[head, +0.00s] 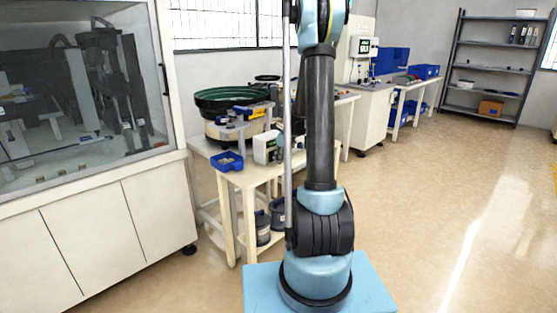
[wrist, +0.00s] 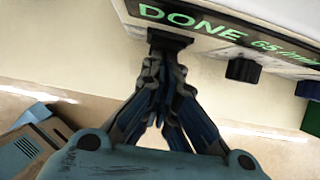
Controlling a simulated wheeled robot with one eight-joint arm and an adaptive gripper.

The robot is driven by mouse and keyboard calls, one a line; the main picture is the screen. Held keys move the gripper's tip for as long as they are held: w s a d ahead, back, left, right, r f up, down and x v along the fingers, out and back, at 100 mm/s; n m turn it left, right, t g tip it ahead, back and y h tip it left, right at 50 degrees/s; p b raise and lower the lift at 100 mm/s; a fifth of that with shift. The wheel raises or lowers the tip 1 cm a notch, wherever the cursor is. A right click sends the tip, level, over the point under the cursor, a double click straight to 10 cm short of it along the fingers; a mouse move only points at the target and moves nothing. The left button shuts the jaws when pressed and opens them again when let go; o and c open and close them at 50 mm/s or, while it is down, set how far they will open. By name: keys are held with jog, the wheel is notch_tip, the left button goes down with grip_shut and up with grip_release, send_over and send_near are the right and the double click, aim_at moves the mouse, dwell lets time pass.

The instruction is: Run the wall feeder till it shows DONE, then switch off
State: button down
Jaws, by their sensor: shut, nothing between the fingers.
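In the wrist view a white control box (wrist: 275,20) fills the top. Its dark display (wrist: 205,25) reads DONE and 65/min in green.
In the head view a blue bin (head: 227,161) sits on the cream table (head: 240,180). A glazed cabinet (head: 85,190) stands close at the left. Shelves (head: 490,72) stand at the far right. The floor (head: 440,200) at right is clear.

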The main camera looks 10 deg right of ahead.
jog(key=shift+w+a+f, duration=0.1)
dwell(0.3)
jog(key=shift+r, duration=0.8)
jog(key=s+d+f+v, duration=0.1)
jog(key=v, duration=1.2)
jog(key=shift+s, duration=0.3)
jog(key=shift+d, duration=0.1)
